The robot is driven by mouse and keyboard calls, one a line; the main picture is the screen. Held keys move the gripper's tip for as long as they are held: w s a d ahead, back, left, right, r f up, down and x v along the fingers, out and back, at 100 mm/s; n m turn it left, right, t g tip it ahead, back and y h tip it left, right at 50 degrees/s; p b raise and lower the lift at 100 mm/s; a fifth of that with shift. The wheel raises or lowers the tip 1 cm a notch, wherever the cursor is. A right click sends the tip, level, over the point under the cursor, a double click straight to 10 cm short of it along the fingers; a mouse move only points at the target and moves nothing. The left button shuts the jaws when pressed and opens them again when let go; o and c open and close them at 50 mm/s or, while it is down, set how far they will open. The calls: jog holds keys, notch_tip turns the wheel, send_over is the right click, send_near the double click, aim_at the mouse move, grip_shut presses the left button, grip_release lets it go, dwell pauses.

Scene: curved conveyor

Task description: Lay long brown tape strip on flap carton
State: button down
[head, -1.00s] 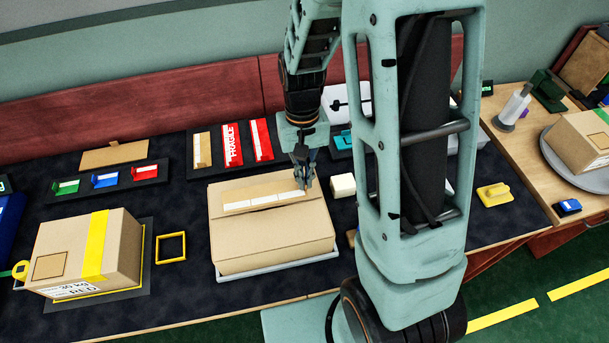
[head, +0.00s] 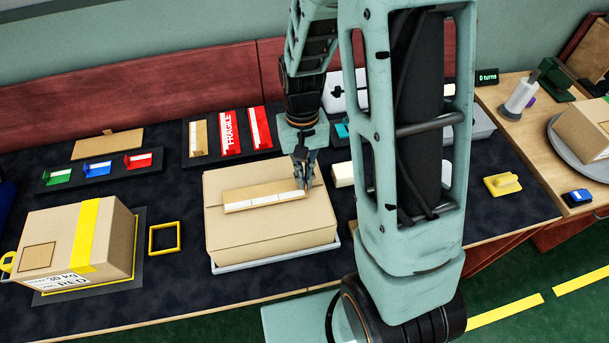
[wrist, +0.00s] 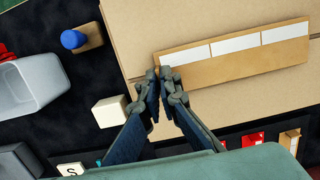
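The long brown tape strip (head: 263,197) has white patches along one long side. It is over the top of the closed flap carton (head: 270,246), roughly along the flap seam. My gripper (head: 303,185) is at the strip's right end in the head view, its fingers close together on that end. In the wrist view my gripper (wrist: 165,75) meets the near left end of the strip (wrist: 235,57), above the carton top (wrist: 200,22). I cannot tell whether the strip touches the cardboard along its length.
A white block (head: 343,174) stands right of the carton. A rack with a brown strip and red labels (head: 229,134) is behind it. A taped box (head: 72,240) and a yellow frame (head: 164,238) are at left. A grey bin (wrist: 30,75) shows in the wrist view.

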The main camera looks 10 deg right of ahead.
jog(key=shift+f, duration=0.35)
jog(key=c, duration=2.1)
grip_release()
jog(key=r, duration=0.4)
jog(key=w+r, duration=0.1)
jog(key=r, duration=0.7)
jog(key=shift+w, duration=0.2)
